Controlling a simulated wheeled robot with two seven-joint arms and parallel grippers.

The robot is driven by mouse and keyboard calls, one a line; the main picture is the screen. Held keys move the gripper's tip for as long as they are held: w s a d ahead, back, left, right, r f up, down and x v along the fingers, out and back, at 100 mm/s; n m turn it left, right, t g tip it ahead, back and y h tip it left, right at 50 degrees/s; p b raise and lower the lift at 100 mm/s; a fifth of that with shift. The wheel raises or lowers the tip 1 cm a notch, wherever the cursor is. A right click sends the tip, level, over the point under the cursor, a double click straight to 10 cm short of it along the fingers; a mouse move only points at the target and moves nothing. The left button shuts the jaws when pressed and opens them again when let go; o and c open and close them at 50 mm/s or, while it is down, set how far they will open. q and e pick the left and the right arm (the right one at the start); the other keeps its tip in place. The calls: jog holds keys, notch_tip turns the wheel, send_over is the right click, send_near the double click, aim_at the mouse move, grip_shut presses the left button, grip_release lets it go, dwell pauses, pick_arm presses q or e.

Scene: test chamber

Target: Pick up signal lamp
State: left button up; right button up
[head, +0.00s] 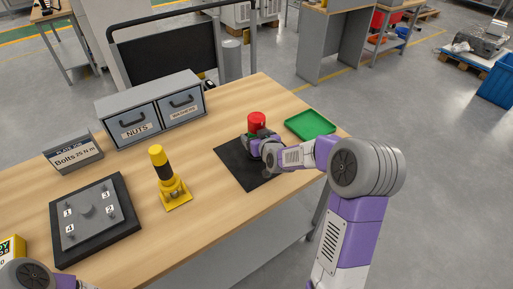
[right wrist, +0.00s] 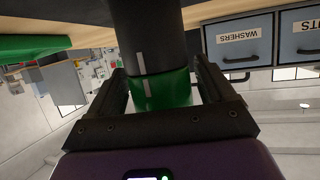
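The signal lamp (head: 257,121) stands upright on a black mat (head: 232,163) at the right part of the table, its red top showing in the head view. My right gripper (head: 260,140) is low around the lamp, hiding its lower part. In the right wrist view, which is upside down, the lamp's black and green sections (right wrist: 161,92) lie between the two fingers. A thin gap shows beside the right-hand finger, so the gripper looks open around the lamp. Only part of my left arm shows at the bottom left of the head view; its gripper is out of view.
A green tray (head: 310,124) lies right of the mat. A yellow and black post (head: 163,165) stands left of it. A numbered plate (head: 95,220), a bolts box (head: 73,153) and grey drawers (head: 151,108) are farther left. Bare wood lies between the post and mat.

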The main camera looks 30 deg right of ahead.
jog(key=c, duration=1.4)
grip_shut()
jog(key=shift+r, duration=0.1)
